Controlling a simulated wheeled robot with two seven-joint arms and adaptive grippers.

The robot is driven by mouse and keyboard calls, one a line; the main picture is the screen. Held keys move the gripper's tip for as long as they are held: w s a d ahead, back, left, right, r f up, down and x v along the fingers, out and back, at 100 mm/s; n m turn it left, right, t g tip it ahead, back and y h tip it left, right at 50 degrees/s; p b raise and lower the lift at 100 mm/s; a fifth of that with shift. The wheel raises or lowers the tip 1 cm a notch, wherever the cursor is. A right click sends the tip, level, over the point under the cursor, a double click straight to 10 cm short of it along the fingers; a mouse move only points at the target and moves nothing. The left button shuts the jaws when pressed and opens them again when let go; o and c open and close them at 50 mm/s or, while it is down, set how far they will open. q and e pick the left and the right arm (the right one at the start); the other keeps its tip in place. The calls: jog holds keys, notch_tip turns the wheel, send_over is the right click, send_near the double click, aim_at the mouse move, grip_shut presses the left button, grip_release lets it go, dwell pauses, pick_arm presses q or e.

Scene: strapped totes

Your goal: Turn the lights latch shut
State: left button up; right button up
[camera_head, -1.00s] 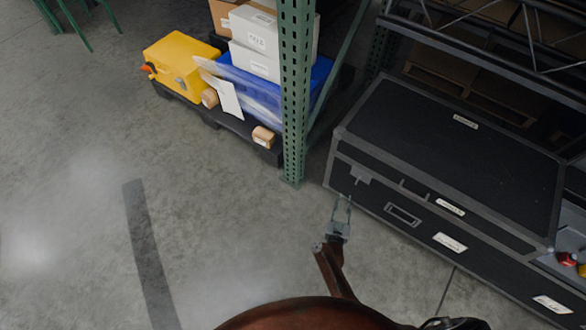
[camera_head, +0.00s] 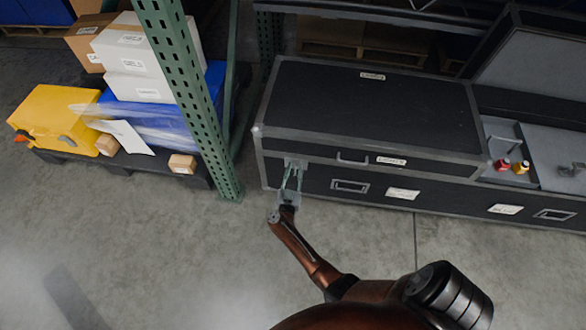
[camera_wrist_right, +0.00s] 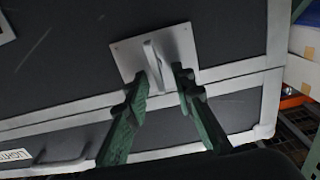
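The lights case (camera_head: 372,110) is a black case with grey edges and white labels, its lid down. Its latch (camera_head: 295,162) is a grey plate with a raised handle on the front face near the left end. In the right wrist view the latch handle (camera_wrist_right: 156,64) stands out from its plate. My right gripper (camera_head: 292,174) is at the latch. In the right wrist view its green fingers (camera_wrist_right: 163,82) are apart, one on each side of the handle's end, with gaps showing. My left gripper is not in view.
A green rack post (camera_head: 187,95) stands left of the case. Beyond it a pallet holds a yellow case (camera_head: 58,118), a blue tote (camera_head: 160,118) and boxes. An open case (camera_head: 545,140) with red and yellow items lies right. The floor in front is clear.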

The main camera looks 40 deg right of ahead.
jog(key=shift+w+d, duration=0.15)
jog(key=shift+w, duration=0.05)
jog(key=shift+c, duration=0.4)
grip_shut()
